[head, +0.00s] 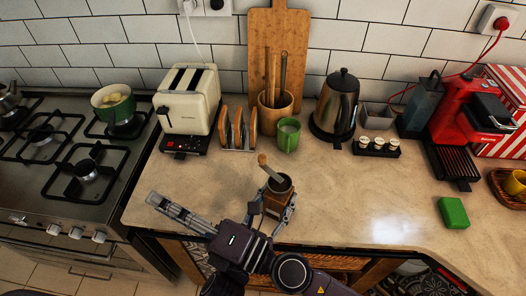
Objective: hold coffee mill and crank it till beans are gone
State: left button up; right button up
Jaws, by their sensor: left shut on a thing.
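The coffee mill (277,203) stands upright near the counter's front edge. The bowl's inside looks dark brown; I cannot make out single beans. My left gripper (278,212) is shut around the mill's body, partly hiding it. My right gripper (160,202) reaches left over the counter's front left part, apart from the mill and its crank. Whether its fingers are open or shut is unclear.
Behind the mill are a toast rack (238,136), a green mug (288,136) and a utensil pot (275,118). A toaster (188,102) and gas stove (62,150) are left. A kettle (338,104) and red coffee machine (470,108) are right.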

jog(key=a+f+n+g+h, duration=0.2)
jog(key=a+n+g, duration=0.2)
jog(key=n+g, duration=0.35)
jog(key=h, duration=1.7)
send_near(263, 156)
jog(key=shift+t, duration=0.45)
jog(key=f, duration=0.8)
jog(key=shift+s+f, duration=0.35)
jog(key=shift+s, duration=0.05)
grip_shut()
